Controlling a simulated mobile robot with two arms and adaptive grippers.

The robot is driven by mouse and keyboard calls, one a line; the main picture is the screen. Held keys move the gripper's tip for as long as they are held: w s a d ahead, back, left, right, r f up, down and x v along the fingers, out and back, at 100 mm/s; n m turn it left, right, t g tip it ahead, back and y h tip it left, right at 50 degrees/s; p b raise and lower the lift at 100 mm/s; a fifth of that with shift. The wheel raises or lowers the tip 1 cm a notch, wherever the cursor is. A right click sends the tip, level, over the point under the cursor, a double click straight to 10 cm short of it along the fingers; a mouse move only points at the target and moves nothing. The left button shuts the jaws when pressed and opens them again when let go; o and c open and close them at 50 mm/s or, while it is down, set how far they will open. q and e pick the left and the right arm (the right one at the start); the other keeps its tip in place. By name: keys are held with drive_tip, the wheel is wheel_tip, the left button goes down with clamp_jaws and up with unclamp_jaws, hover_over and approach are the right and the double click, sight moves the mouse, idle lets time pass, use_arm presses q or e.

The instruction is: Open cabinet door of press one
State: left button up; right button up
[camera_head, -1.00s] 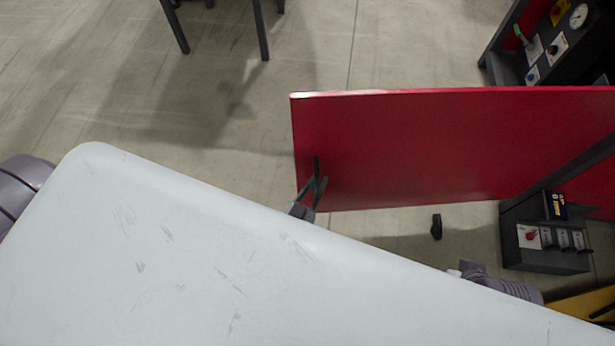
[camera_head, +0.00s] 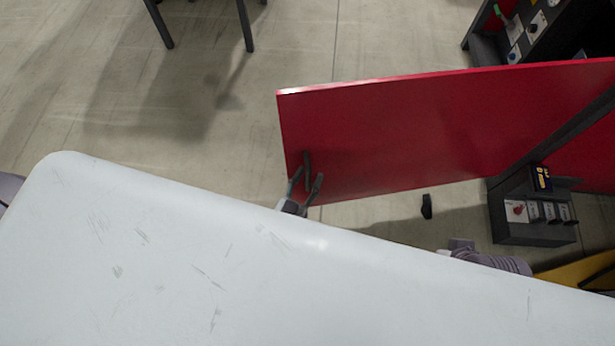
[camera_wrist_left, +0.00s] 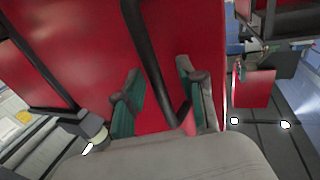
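The red cabinet door (camera_head: 420,125) of the press stands swung out across the upper right of the head view. It also fills much of the left wrist view (camera_wrist_left: 75,55). My left gripper (camera_head: 312,182) is at the lower left corner of the door, close to its free edge. In the left wrist view its two green-padded fingers (camera_wrist_left: 160,97) are spread apart. A dark bar (camera_wrist_left: 155,65), seemingly the door's handle, runs between them. I cannot tell whether either finger touches it. My right gripper does not show clearly.
A dark press frame (camera_head: 530,28) is at the top right. Table legs (camera_head: 245,25) stand at the top. The floor (camera_head: 190,130) left of the door is clear.

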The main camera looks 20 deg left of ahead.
use_arm(q)
drive_tip(key=shift+s, duration=0.25)
drive_tip(key=s+a, duration=0.1)
drive_tip(key=s, duration=1)
drive_tip(key=shift+s+a, duration=0.2)
drive_tip(key=shift+a, duration=0.1)
drive_tip(key=shift+w, duration=0.1)
